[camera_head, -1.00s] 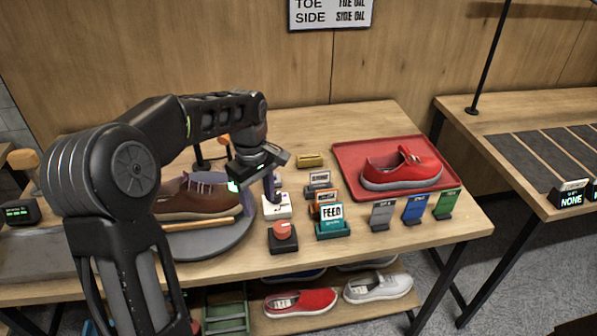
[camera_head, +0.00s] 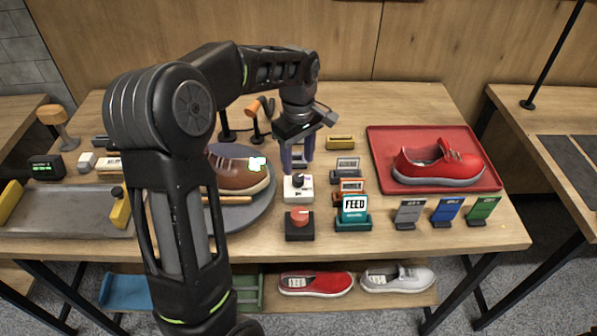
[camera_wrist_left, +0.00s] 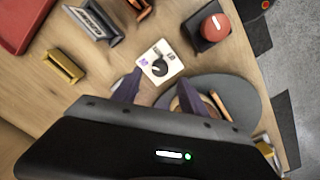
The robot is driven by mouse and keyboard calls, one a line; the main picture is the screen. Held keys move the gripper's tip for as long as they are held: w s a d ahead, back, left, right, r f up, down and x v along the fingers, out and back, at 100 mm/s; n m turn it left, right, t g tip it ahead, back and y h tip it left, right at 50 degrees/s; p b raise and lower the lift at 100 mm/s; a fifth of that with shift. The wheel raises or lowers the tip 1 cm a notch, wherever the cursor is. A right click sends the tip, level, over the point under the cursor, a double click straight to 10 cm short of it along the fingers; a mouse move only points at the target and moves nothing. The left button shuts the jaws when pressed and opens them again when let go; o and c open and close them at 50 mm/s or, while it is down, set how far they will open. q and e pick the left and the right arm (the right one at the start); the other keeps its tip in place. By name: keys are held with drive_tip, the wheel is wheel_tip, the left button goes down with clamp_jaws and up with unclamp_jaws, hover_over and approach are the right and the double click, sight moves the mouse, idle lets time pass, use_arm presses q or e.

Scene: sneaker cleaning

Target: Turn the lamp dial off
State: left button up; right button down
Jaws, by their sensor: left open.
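The lamp dial is a black knob on a small white box (camera_head: 299,192) on the table, just behind the red button. It also shows in the left wrist view (camera_wrist_left: 160,65), with small markings around the knob. My left gripper (camera_head: 297,167) points down just above and behind the dial. In the left wrist view its two dark fingers (camera_wrist_left: 139,88) are apart, with the white box beyond their tips. They appear empty and I see no contact with the knob. My right gripper is in neither view.
A red button on a black base (camera_head: 299,223) stands in front of the dial. A teal FEED card (camera_head: 355,211) and other card holders stand to the right. A brown shoe (camera_head: 238,176) sits on a round grey turntable at left. A red tray (camera_head: 378,143) holds a red shoe.

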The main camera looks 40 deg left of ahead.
sight(298, 176)
use_arm(q)
wheel_tip(298, 176, down, 6)
drive_tip(key=shift+r+p, duration=0.25)
drive_tip(key=shift+p, duration=0.05)
clamp_jaws()
idle(0.4)
